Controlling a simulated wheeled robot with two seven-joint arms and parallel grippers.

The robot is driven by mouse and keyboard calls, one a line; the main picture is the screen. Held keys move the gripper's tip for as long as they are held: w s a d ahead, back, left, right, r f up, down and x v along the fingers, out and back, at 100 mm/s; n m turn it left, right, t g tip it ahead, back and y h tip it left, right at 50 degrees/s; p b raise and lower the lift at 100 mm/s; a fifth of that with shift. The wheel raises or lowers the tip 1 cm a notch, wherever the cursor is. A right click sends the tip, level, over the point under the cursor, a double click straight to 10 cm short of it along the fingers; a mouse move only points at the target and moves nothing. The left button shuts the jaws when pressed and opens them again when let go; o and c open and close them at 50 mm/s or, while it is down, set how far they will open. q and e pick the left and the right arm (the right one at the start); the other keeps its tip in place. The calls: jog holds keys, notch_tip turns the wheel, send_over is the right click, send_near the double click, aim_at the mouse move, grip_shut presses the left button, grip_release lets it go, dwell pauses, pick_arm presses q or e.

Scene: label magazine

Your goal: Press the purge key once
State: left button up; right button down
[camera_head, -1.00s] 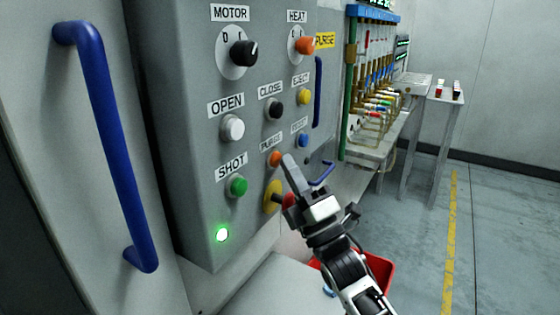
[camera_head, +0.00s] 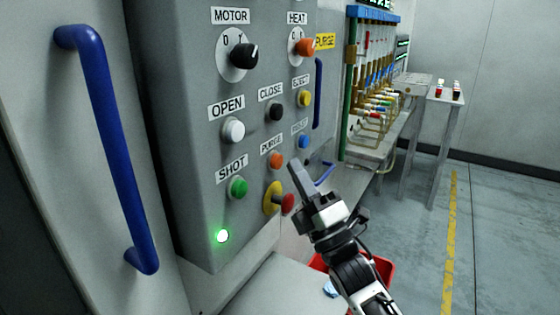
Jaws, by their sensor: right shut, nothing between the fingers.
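The purge key is an orange button (camera_head: 276,160) under a white PURGE label (camera_head: 271,145) on the grey control panel (camera_head: 185,120). It stands clear and unobstructed in view. My right gripper (camera_head: 296,168) is shut and empty. Its fingertips are a little to the right of the orange button and in front of the panel, apart from it in the picture. My left gripper is not in view.
A red mushroom button (camera_head: 287,203) on a yellow base sits just below the purge key. The green SHOT button (camera_head: 238,187) and blue RESET button (camera_head: 303,142) are close by. A lit green lamp (camera_head: 222,236) and a blue door handle (camera_head: 110,150) are at left.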

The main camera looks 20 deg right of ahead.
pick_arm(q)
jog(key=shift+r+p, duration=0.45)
pick_arm(e)
jog(key=s+d, duration=0.1)
jog(key=s, duration=0.1)
jog(key=s+d, duration=0.2)
dwell(0.7)
jog(key=s+a+f+m+g+h, duration=0.25)
jog(key=f+m, duration=0.25)
jog(key=f, duration=0.3)
jog(key=s+a+f+m+g+h, duration=0.1)
jog(key=f+m+g, duration=0.3)
jog(key=f+m, duration=0.3)
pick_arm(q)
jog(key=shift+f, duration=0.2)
pick_arm(e)
jog(key=s+a+f+m+g, duration=0.3)
jog(key=s+f+m+g, duration=0.1)
jog(key=s+f, duration=0.3)
jog(key=s+a+f+m+g, duration=0.4)
jog(key=s+f+m, duration=0.1)
jog(key=f, duration=0.5)
jog(key=shift+s, duration=0.85)
